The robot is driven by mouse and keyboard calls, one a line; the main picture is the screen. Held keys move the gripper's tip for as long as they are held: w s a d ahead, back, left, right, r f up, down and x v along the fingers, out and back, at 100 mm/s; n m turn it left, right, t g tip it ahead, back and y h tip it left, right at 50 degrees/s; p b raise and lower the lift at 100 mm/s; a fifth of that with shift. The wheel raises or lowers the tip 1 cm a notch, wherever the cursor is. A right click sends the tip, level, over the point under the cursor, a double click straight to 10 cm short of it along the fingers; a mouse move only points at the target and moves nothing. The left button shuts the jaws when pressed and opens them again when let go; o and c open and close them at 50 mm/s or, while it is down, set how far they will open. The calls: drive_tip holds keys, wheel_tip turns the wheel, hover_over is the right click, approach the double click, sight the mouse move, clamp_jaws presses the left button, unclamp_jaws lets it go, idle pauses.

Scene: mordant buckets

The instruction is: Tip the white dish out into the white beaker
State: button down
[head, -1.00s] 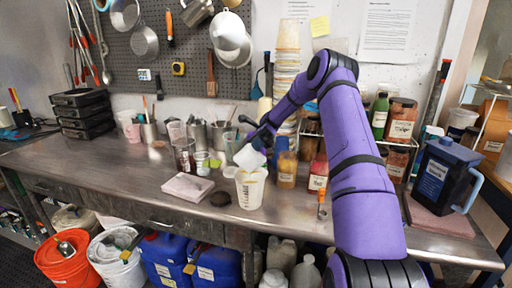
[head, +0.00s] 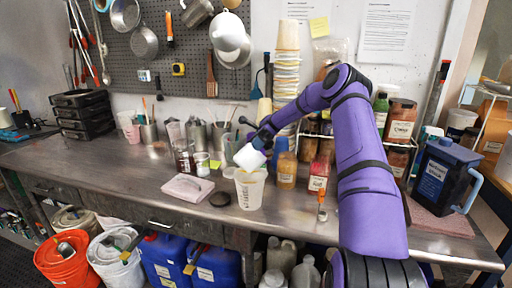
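The white beaker (head: 249,194) stands upright near the front edge of the metal bench, with dark markings on its side. The white dish (head: 249,157) is held tilted just above the beaker's mouth. My gripper (head: 262,141) is dark and seems shut on the dish's upper right side; its fingertips are small and partly hidden. A pale yellow patch shows between the dish and the beaker's rim. I cannot tell whether it is falling material or how much the dish holds.
Labelled bottles (head: 319,174) stand close on the right. The bench's left front is clear.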

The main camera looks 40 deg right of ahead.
drive_tip(key=shift+f, duration=0.1)
drive_tip(key=shift+w+d+f+y, duration=0.1)
drive_tip(key=shift+w+d+y, duration=0.15)
drive_tip(key=shift+y, duration=0.15)
drive_tip(key=shift+w+g, duration=0.15)
drive_tip(key=shift+g, duration=0.15)
drive_tip(key=shift+w+d+f+y, duration=0.1)
drive_tip(key=shift+y, duration=0.2)
idle(0.3)
drive_tip(key=shift+w+d+f+m+g+y, duration=0.25)
drive_tip(key=shift+w+m+g+y, duration=0.15)
drive_tip(key=shift+y, duration=0.1)
drive_tip(key=shift+r, duration=0.1)
